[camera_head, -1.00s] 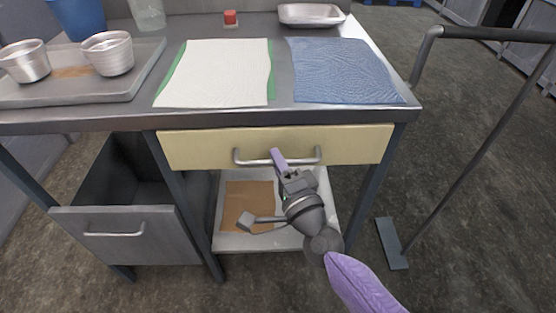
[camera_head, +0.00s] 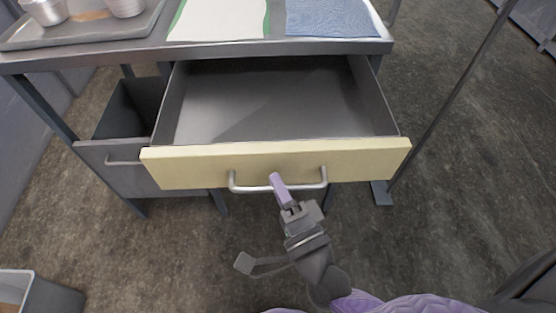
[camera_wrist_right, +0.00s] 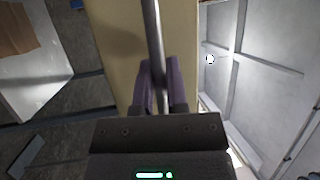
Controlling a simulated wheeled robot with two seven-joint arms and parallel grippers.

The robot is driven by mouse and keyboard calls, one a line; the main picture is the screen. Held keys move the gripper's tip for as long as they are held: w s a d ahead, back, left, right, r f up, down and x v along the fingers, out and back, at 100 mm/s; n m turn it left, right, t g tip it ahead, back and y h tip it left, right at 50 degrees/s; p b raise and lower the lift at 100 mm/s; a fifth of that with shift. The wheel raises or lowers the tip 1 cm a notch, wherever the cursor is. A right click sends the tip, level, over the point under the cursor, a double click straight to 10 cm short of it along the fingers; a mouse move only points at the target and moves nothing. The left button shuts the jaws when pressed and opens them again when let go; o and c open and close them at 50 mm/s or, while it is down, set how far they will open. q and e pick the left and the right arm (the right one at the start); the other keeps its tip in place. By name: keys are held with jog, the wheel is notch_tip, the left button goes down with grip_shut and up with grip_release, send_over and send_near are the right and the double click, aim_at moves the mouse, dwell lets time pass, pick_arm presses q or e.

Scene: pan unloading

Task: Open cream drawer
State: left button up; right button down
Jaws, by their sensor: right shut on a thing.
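The cream drawer (camera_head: 200,168) is pulled well out from under the metal table, and its grey inside looks empty. Its silver bar handle (camera_head: 250,188) runs along the front. My right gripper (camera_head: 279,184) is shut on the handle near its middle. In the right wrist view the purple fingers (camera_wrist_right: 159,85) sit on both sides of the handle bar (camera_wrist_right: 152,30), with the cream front behind it. My left gripper is not in view.
A grey drawer (camera_head: 120,155) stands partly open at the left, below table height. The table top (camera_head: 150,50) holds a tray with metal cups, a white cloth and a blue cloth (camera_head: 330,18). A grey bin (camera_head: 45,295) is at the lower left. Floor in front is clear.

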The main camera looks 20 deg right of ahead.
jog(key=shift+s+a, duration=0.2)
jog(key=shift+s, duration=0.5)
jog(key=shift+s+a, duration=0.2)
jog(key=shift+s, duration=0.5)
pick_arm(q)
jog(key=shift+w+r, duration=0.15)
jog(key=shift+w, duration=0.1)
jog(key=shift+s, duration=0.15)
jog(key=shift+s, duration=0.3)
pick_arm(e)
jog(key=c, duration=0.7)
grip_release()
jog(key=shift+o, duration=0.2)
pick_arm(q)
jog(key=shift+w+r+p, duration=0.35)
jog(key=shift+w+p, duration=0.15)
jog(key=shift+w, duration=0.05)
pick_arm(e)
jog(key=v, duration=1)
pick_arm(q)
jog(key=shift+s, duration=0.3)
pick_arm(e)
jog(key=shift+f, duration=0.1)
